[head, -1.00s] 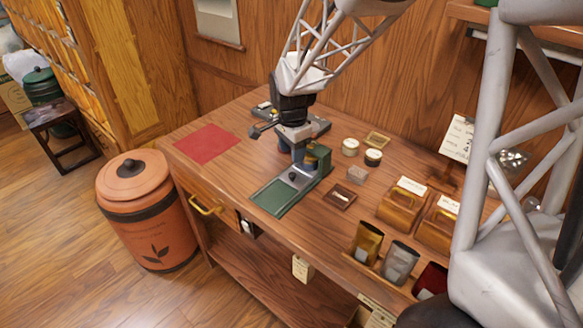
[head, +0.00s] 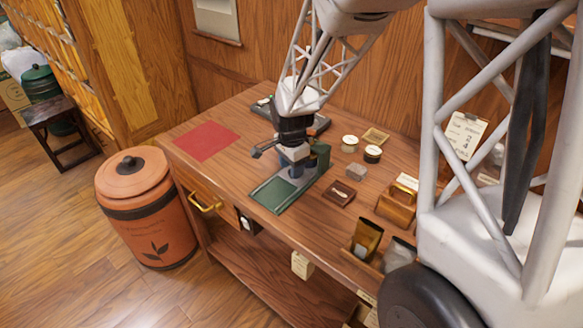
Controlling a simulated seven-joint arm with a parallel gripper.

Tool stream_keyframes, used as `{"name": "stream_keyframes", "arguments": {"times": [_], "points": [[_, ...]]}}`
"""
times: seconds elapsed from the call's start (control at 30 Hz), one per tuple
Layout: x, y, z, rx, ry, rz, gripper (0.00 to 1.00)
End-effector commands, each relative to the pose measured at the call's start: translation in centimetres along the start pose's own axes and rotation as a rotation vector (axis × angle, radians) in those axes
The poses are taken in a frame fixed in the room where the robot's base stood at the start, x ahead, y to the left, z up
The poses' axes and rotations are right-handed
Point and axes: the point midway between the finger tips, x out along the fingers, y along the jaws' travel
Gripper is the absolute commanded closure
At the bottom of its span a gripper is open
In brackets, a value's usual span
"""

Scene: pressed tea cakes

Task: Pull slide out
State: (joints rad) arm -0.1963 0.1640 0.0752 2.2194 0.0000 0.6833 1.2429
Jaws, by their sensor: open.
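A green press-like device (head: 273,195) with a flat, tray-like front stands on the wooden table. Its green upright block (head: 321,154) rises at the back right. A grey metal part, perhaps the slide, lies along the bed, but my gripper and wrist partly cover it and I cannot tell its outline. My gripper (head: 291,166) points down over the back part of the device, just left of the upright block. It is open. The fingertips are small and partly hidden, so I cannot tell whether they touch the device.
A red mat (head: 207,141) lies at the left of the table (head: 235,115). An orange canister (head: 148,215) stands on the floor. The table's front left is clear.

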Motion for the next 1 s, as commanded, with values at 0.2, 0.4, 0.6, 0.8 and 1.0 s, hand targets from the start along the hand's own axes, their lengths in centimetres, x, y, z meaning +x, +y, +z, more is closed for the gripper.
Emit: {"name": "stream_keyframes", "arguments": {"times": [0.2, 0.4, 0.6, 0.8, 1.0], "points": [[0.75, 0.01, 0.0, 0.0, 0.0, 0.0, 0.51], [0.79, 0.0, 0.0, 0.0, 0.0, 0.0, 0.51], [0.78, 0.0, 0.0, 0.0, 0.0, 0.0, 0.71], [0.78, 0.0, 0.0, 0.0, 0.0, 0.0, 1.0], [0.77, 0.0, 0.04, 0.0, 0.0, 0.0, 1.0]]}}
